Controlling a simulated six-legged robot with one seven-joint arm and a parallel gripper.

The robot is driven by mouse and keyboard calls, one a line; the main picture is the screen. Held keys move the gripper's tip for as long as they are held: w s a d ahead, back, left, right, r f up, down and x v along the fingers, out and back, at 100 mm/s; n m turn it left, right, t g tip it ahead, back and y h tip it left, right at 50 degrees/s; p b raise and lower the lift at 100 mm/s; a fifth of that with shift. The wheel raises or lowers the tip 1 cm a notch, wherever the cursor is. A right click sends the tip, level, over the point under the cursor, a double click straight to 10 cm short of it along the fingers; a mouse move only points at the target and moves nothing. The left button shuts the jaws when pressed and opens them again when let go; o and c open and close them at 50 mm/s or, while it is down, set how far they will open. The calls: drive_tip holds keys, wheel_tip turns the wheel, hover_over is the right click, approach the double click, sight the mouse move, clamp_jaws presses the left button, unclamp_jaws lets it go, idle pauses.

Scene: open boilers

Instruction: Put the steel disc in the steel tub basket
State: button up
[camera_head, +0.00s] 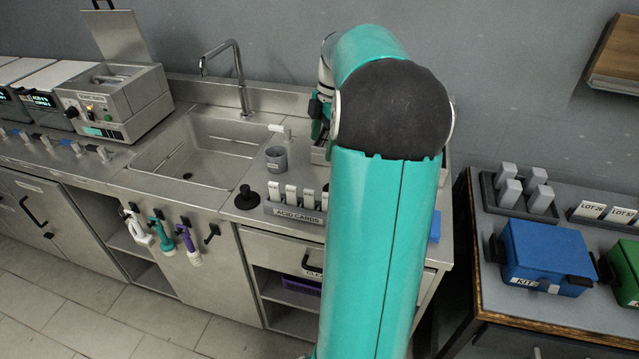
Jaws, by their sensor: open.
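My teal arm fills the middle of the view and hides part of the counter. My gripper is hidden behind it; only a small wrist part shows at the arm's left edge. A steel tub unit (142,108) stands on the counter at the back left, its lid (118,36) raised. Its top opening is visible, but I cannot make out a basket clearly inside. I cannot pick out a steel disc anywhere; it may be behind my arm.
A sink (195,150) with a tall tap (240,75) lies right of the tub. A grey cup (276,160) and an acid cards rack (294,208) stand nearer my arm. A side table at right holds a blue kit box (545,255) and grey blocks.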

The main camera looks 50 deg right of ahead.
drive_tip(key=s+d+f+n+y, duration=0.1)
drive_tip(key=s+d+f, duration=0.15)
drive_tip(key=d, duration=0.35)
drive_tip(key=x, duration=1.3)
drive_tip(key=shift+s+d+f, duration=0.1)
drive_tip(key=shift+d+f, duration=0.15)
drive_tip(key=c, duration=1.2)
drive_tip(key=shift+c, duration=0.3)
drive_tip(key=shift+r, duration=0.1)
